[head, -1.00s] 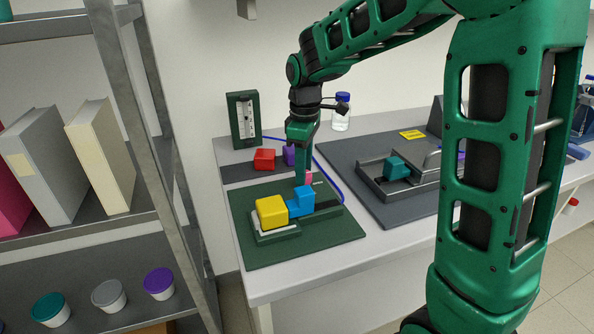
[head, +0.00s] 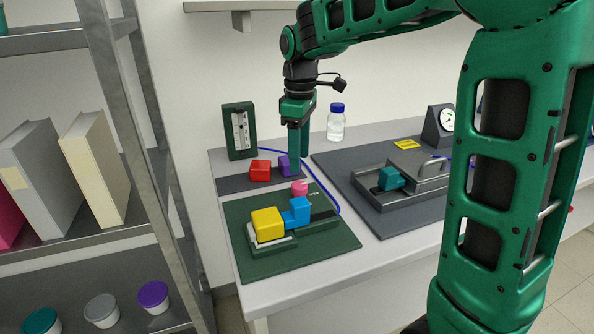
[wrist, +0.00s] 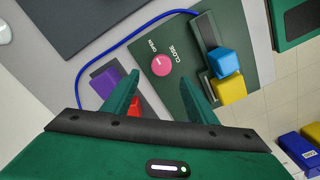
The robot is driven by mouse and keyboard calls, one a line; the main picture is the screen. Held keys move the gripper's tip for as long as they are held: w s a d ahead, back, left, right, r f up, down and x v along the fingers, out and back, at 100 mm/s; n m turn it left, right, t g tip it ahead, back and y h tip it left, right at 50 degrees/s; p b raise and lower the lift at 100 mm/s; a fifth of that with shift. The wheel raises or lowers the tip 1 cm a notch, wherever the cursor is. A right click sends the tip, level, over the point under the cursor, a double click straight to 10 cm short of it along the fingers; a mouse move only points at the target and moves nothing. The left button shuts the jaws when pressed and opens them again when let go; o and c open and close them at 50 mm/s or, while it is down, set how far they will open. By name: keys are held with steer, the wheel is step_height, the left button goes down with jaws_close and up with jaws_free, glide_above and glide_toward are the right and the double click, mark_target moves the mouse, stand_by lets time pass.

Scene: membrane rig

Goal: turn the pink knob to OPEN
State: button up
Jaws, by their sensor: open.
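The pink knob (head: 299,187) stands on the green board (head: 250,275), behind the blue block. In the wrist view the pink knob (wrist: 162,65) lies between and beyond my fingertips, with the words OPEN and CLOSE printed beside it. A white mark on the knob's top is too small to read exactly. My gripper (head: 296,172) points down above and behind the knob, near the purple block. In the wrist view my gripper (wrist: 160,85) is open and empty, its two green fingers apart, and not touching the knob.
A yellow block (head: 267,222) and a blue block (head: 298,210) sit on the green board. A red block (head: 260,170) and a purple block (head: 283,163) sit behind it. A blue cable runs past the board's right side. A bottle (head: 336,125) and a dark board (head: 335,180) are to the right.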

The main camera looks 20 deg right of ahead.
steer(key=shift+r, duration=1.55)
steer(key=s+d+f+m, duration=0.2)
steer(key=s+d+m, duration=0.35)
steer(key=s, duration=0.25)
steer(key=s+d+f+m, duration=0.2)
steer(key=s+d+m, duration=0.2)
steer(key=s+d, duration=0.35)
steer(key=s+d+f+m, duration=0.1)
steer(key=s+f+m, duration=0.2)
steer(key=s, duration=0.5)
steer(key=s+d+f+m, duration=0.2)
steer(key=s+f+m, duration=0.1)
steer(key=s, duration=0.5)
steer(key=shift+f+m, duration=0.2)
steer(key=shift+m, duration=0.45)
